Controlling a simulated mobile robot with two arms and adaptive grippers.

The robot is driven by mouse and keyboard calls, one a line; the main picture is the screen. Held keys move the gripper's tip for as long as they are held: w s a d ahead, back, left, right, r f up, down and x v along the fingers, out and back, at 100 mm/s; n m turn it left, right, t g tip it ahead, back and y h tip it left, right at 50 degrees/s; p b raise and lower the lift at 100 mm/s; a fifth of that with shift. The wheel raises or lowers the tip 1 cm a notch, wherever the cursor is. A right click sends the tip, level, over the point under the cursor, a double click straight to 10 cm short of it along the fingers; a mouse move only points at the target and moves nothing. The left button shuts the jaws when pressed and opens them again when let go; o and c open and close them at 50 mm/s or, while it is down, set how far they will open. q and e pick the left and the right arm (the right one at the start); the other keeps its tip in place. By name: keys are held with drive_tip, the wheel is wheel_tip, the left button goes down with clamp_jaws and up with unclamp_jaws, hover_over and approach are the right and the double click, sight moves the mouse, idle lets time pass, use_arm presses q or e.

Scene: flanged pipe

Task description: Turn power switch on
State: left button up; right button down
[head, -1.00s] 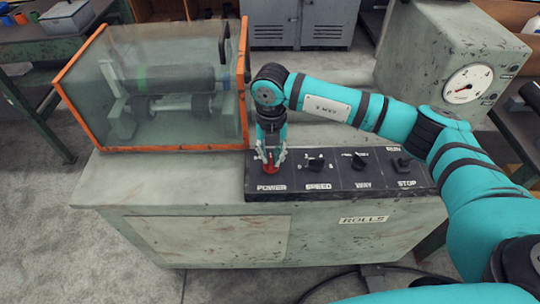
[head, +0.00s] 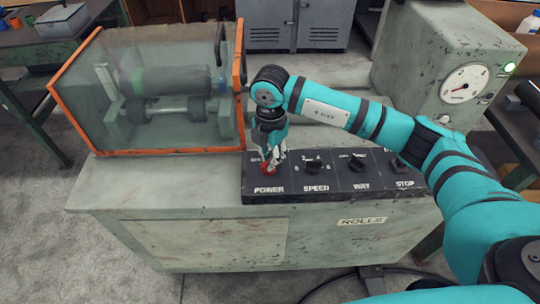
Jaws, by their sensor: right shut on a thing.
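My right gripper (head: 270,162) reaches down from above and is shut on the switch. Its fingers cover much of the knob, so the exact angle of the switch is hard to see. A green lamp (head: 510,67) is lit on the grey box at the upper right. My left gripper is not in view.
SPEED (head: 313,166) and WAY (head: 357,163) knobs and a STOP control, partly behind my arm, lie to the right. A glass guard with an orange frame (head: 150,153) stands close on the left. A dial gauge (head: 463,83) is at the upper right.

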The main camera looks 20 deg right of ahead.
drive_tip(key=shift+m, duration=0.3)
idle(0.4)
drive_tip(key=c, duration=1.4)
unclamp_jaws()
drive_tip(key=shift+o, duration=0.2)
wheel_tip(320, 180, up, 12)
